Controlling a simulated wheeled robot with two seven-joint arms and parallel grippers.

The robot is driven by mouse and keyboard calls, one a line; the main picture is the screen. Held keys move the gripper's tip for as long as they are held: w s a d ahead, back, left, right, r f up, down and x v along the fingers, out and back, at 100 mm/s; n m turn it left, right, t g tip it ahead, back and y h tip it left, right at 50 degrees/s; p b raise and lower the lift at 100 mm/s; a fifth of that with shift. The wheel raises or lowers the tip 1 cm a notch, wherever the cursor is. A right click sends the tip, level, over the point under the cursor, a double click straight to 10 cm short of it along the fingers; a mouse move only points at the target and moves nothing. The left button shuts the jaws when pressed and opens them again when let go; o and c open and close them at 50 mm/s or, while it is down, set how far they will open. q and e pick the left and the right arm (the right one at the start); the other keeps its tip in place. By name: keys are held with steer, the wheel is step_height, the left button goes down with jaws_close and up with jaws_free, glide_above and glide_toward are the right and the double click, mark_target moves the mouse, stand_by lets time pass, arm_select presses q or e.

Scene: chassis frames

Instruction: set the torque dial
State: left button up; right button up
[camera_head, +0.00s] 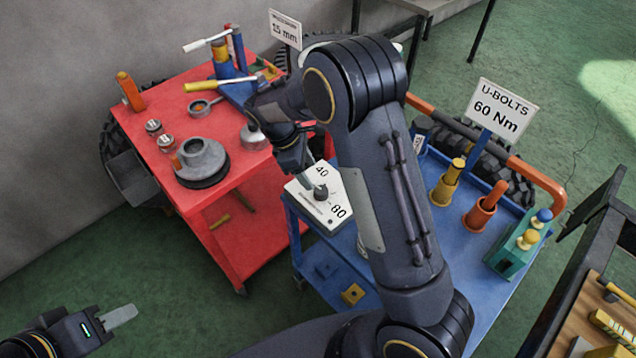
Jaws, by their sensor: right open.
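The torque dial is a white box (334,212) with the numbers 40 and 80 and a dark round knob (320,192) on its top face. It sits at the left corner of the blue cart (462,270). My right gripper (308,182) is open, pointing down just above and beside the knob. My forearm crosses in front and hides part of the box's right side, so contact with the knob is unclear. A sign (500,110) on the blue cart reads "U-BOLTS 60 Nm". My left gripper (122,316) is low at the left, over the floor, away from the carts; its finger gap does not show.
A red cart (240,218) at the left holds a grey hub (203,160), jars, a screwdriver and a "15 mm" sign (284,30). The blue cart carries orange and yellow cylinders and a teal holder (512,254). A wooden-topped bench (590,315) stands at the lower right.

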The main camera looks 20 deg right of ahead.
mark_target(320, 189)
steer(key=p+x, duration=0.1)
steer(key=x, duration=0.7)
steer(key=c, duration=1)
